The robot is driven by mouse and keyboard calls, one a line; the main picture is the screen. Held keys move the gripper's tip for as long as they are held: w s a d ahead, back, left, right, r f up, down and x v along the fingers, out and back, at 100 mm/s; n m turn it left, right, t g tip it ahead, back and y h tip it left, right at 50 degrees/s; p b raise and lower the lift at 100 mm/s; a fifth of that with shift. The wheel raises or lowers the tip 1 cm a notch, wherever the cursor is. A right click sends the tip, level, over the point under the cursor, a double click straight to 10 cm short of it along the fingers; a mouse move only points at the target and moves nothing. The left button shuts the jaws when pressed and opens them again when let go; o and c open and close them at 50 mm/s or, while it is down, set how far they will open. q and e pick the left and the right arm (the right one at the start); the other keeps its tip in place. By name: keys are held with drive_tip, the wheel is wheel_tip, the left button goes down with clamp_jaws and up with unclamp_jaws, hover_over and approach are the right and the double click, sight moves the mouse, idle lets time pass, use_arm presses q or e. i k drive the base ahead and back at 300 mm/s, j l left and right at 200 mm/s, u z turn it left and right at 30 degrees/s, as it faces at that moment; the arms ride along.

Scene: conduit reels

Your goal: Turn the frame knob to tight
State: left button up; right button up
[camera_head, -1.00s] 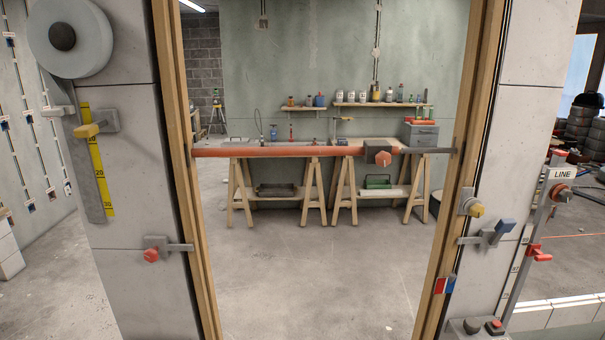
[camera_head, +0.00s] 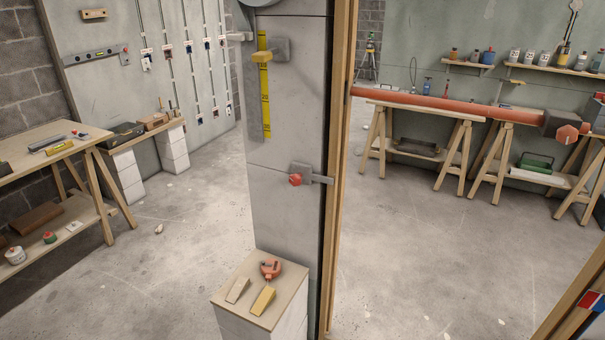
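A red knob (camera_head: 296,180) sits on a grey clamp block (camera_head: 303,171) on the concrete pier, and its arm reaches right to the wooden door frame (camera_head: 340,170). A second red knob (camera_head: 567,134) sits on the dark block of the red bar (camera_head: 450,103) that spans the frame. I cannot tell which one is the frame knob, or whether either is tight. A yellow-handled clamp (camera_head: 264,57) is higher on the pier by a yellow scale (camera_head: 265,100). Neither of my grippers is in view.
A small stand (camera_head: 240,310) before the pier holds a red tape-like tool (camera_head: 270,268) and two wedges (camera_head: 263,301). A workbench (camera_head: 50,145) stands at left, trestle tables (camera_head: 430,110) behind the frame. The red bar crosses the opening. Floor between bench and pier is mostly clear.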

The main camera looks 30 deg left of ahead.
sight(295, 180)
drive_tip(key=j, duration=0.4)
drive_tip(key=i+j+u, duration=0.15)
drive_tip(key=j, duration=0.65)
drive_tip(key=i+j+u, duration=0.1)
drive_tip(key=j, duration=0.3)
